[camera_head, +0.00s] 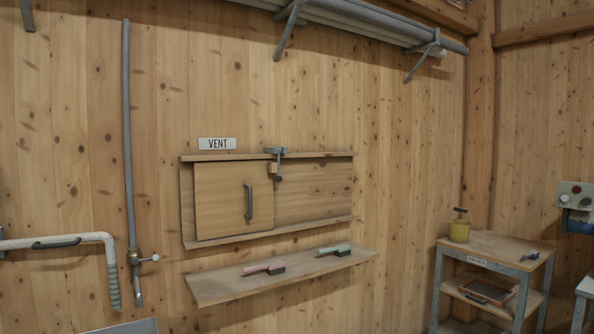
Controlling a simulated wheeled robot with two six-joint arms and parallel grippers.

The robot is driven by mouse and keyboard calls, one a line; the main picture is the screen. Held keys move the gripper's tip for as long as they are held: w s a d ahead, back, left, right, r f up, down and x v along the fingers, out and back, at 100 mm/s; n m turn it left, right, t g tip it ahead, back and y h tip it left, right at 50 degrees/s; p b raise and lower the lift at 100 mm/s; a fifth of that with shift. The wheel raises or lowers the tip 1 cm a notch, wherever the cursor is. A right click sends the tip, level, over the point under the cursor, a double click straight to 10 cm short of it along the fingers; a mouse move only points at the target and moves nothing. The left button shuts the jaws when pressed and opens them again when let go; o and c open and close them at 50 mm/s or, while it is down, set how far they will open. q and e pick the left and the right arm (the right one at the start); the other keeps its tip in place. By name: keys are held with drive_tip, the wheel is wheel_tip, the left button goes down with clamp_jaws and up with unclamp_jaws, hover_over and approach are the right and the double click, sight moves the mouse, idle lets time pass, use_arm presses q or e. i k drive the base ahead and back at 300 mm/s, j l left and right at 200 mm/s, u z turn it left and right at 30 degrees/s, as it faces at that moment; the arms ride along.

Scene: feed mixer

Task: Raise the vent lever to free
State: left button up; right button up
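The vent is a wooden sliding panel (220,200) with a grey vertical handle (249,202), set in a wooden frame (315,154) on the plank wall. A "VENT" sign (217,144) is above it at the left. The grey metal vent lever (279,168) is mounted at the frame's top rail, just right of the panel's right edge. Its arm points down, in front of the boards. The panel covers the left part of the frame; whether an opening lies behind it is hidden. Neither of my grippers shows in the head view.
Below the vent, a wooden shelf (215,288) holds a pink-handled item (264,268) and a green-handled item (334,250). A pipe with a valve (140,258) runs down the left wall.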

sight(278, 178)
drive_tip(key=i+j+u, duration=0.1)
drive_tip(key=i, duration=0.25)
drive_tip(key=i+l+z, duration=0.2)
drive_tip(key=i, duration=0.4)
drive_tip(key=i+l+z, duration=0.1)
drive_tip(key=i+z, duration=0.15)
drive_tip(key=i, duration=0.35)
